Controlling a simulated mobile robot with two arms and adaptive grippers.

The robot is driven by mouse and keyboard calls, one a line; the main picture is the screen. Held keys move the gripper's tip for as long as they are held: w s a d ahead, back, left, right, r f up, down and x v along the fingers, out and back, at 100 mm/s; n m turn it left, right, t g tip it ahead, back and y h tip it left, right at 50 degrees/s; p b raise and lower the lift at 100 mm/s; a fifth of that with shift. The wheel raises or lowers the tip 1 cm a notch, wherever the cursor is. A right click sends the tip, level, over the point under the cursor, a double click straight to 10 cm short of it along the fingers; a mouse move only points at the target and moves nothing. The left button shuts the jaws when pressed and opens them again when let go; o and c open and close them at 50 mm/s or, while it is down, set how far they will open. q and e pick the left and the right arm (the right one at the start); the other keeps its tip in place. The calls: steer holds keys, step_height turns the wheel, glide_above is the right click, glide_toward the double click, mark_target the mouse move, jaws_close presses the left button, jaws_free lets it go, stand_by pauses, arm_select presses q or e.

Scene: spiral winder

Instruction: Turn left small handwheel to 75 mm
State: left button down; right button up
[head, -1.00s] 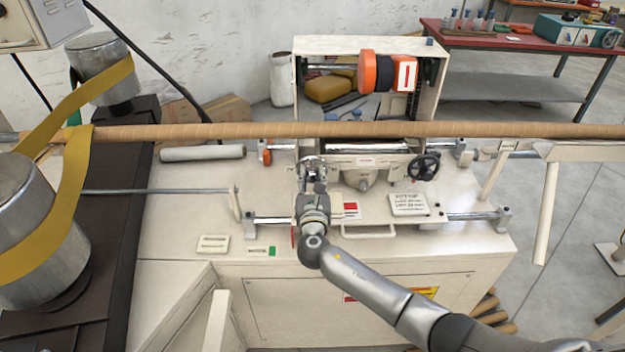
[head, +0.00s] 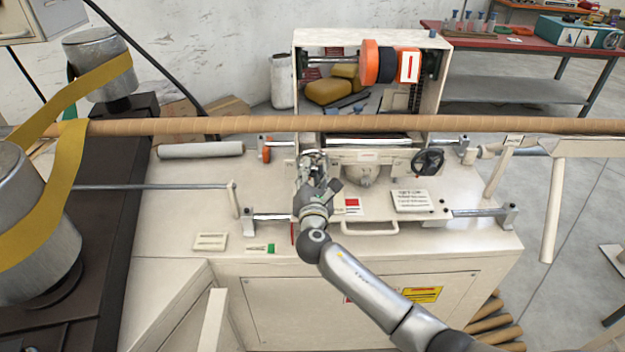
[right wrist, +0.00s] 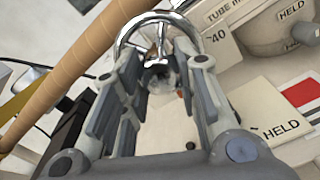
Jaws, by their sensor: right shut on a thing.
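The left small handwheel is chrome and sits at the left end of the carriage on the cream machine bed. In the right wrist view its shiny rim (right wrist: 158,15) arcs beyond my fingertips. My right gripper (right wrist: 157,78) is shut on the handwheel, with a finger on each side of its middle. In the head view my right gripper (head: 312,172) covers most of the wheel. A dial or scale reading in mm is not legible. A black right handwheel (head: 428,162) is apart from the gripper. My left gripper is not in view.
A long brown tube (head: 230,124) crosses just behind the handwheels. A cream label plate (head: 410,201) and a U-shaped handle (head: 371,229) lie right of my wrist. An orange and black roll unit (head: 385,63) stands behind. The bed's left front is mostly clear.

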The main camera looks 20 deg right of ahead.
steer(key=m+b, duration=0.1)
steer(key=m, duration=0.1)
steer(key=m+b, duration=0.2)
steer(key=m, duration=0.1)
steer(key=shift+a+f+m+b, duration=0.1)
steer(key=shift+f+m+b, duration=0.1)
steer(key=shift+m+b, duration=0.1)
steer(key=shift+r+m+b, duration=0.2)
steer(key=shift+m+b, duration=1.05)
steer(key=shift+m, duration=0.95)
steer(key=o, duration=1)
steer(key=shift+r, duration=0.1)
steer(key=shift+s, duration=0.1)
steer(key=v, duration=1.2)
